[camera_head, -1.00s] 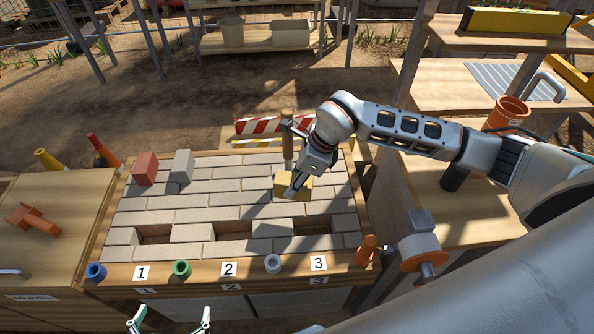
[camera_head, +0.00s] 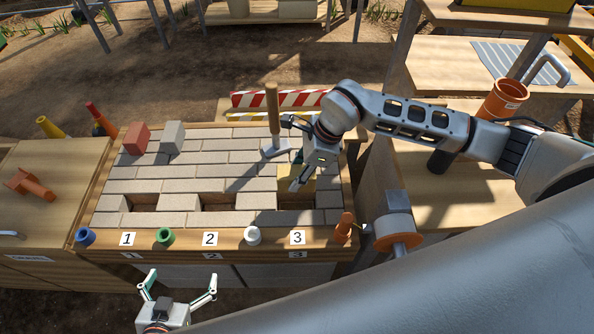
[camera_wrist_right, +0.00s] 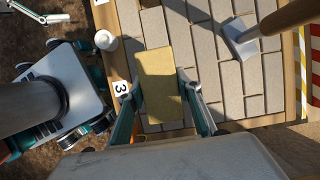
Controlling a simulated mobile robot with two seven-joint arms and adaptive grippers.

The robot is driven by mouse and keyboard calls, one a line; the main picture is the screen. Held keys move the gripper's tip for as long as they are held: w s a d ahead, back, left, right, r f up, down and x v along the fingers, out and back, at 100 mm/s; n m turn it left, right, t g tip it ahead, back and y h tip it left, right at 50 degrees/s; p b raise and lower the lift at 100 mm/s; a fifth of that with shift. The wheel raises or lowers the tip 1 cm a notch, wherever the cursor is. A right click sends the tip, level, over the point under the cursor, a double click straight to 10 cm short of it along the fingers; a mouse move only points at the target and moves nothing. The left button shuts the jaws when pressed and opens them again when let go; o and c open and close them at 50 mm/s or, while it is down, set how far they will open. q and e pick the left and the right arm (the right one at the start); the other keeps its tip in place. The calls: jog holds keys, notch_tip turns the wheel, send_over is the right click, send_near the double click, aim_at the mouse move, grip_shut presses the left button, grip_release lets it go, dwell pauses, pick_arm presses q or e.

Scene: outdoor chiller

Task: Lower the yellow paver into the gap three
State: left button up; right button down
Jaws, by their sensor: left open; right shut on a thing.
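The yellow paver (camera_head: 286,178) is in my right gripper (camera_head: 298,184), over the right part of the paver bed. In the right wrist view the yellow paver (camera_wrist_right: 159,75) lies between both fingers of the right gripper (camera_wrist_right: 160,98). Gap three (camera_head: 297,202) is a dark slot behind the "3" label (camera_head: 297,237), just in front of the paver in the head view. The paver's exact height above the bed is hard to tell. My left gripper (camera_head: 181,281) is open and empty in front of the bench.
A mallet (camera_head: 272,108) stands upright on the bed beside my right gripper. Gap one (camera_head: 145,202) and gap two (camera_head: 217,202) are empty. Red (camera_head: 136,138) and grey (camera_head: 172,136) blocks stand at the back left. A white cup (camera_head: 252,236) sits on the front rim.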

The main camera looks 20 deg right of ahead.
jog(key=shift+f+b, duration=2.05)
jog(key=shift+f, duration=0.85)
pick_arm(q)
jog(key=shift+s+f, duration=0.2)
jog(key=shift+f, duration=1)
jog(key=shift+s+f, duration=0.15)
jog(key=shift+f, duration=1)
jog(key=shift+r, duration=0.1)
pick_arm(e)
jog(key=shift+w+r, duration=0.1)
pick_arm(q)
jog(key=shift+r+p, duration=0.15)
jog(key=shift+p, duration=0.2)
pick_arm(e)
jog(key=shift+f, duration=0.25)
jog(key=shift+f+b, duration=1.05)
jog(key=shift+f, duration=0.95)
pick_arm(q)
jog(key=f, duration=0.1)
jog(key=s+f, duration=0.1)
jog(key=f, duration=0.1)
jog(key=shift+g, duration=0.3)
jog(key=shift+w+r+p, duration=0.25)
jog(key=shift+r+p, duration=0.05)
jog(key=shift+r, duration=0.2)
pick_arm(e)
jog(key=shift+r, duration=0.25)
